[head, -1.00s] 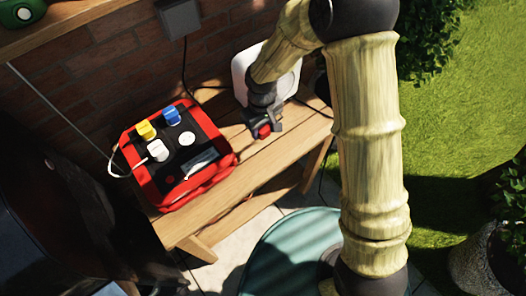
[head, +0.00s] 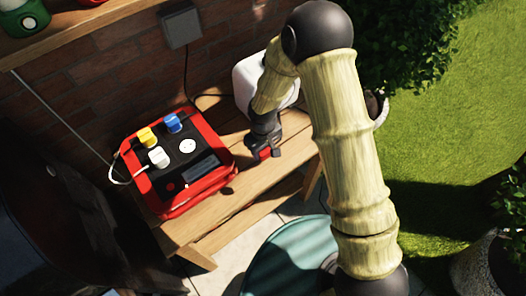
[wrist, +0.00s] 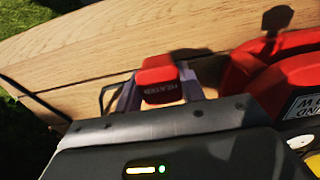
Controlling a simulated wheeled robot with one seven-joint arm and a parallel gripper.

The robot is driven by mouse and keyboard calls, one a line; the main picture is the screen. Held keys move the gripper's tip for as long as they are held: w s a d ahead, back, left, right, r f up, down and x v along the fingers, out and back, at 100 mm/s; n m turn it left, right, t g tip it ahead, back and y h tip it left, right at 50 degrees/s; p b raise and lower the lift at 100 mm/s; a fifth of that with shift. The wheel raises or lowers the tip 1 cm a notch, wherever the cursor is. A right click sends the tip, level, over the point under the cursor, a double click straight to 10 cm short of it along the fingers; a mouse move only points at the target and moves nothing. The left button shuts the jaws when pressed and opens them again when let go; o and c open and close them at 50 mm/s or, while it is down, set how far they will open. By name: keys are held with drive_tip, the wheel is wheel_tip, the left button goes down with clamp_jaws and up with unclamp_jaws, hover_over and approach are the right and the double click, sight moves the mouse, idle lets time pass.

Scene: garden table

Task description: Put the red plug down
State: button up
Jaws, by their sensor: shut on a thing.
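The red plug (wrist: 160,84) shows in the wrist view with a dark label on its face, between the fingers of my gripper (wrist: 155,92). My gripper is shut on it. In the head view my gripper (head: 264,148) points down over the wooden bench (head: 225,205), right of the red and black power box, and the red plug (head: 264,155) shows at its tip. I cannot tell whether the plug touches the wood.
The power box (head: 215,182) holds a yellow, a blue and a white plug, with one round socket (head: 187,146) empty. A white container (head: 248,80) stands behind my gripper. Bare bench lies between box and gripper. A brick wall (head: 110,75) is behind.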

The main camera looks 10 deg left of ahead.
sight(263, 154)
drive_tip(key=shift+f, duration=0.9)
drive_tip(key=shift+f+b, duration=0.3)
drive_tip(key=shift+f, duration=0.05)
drive_tip(key=shift+f, duration=0.3)
drive_tip(key=o, duration=1.3)
drive_tip(key=shift+r, duration=0.2)
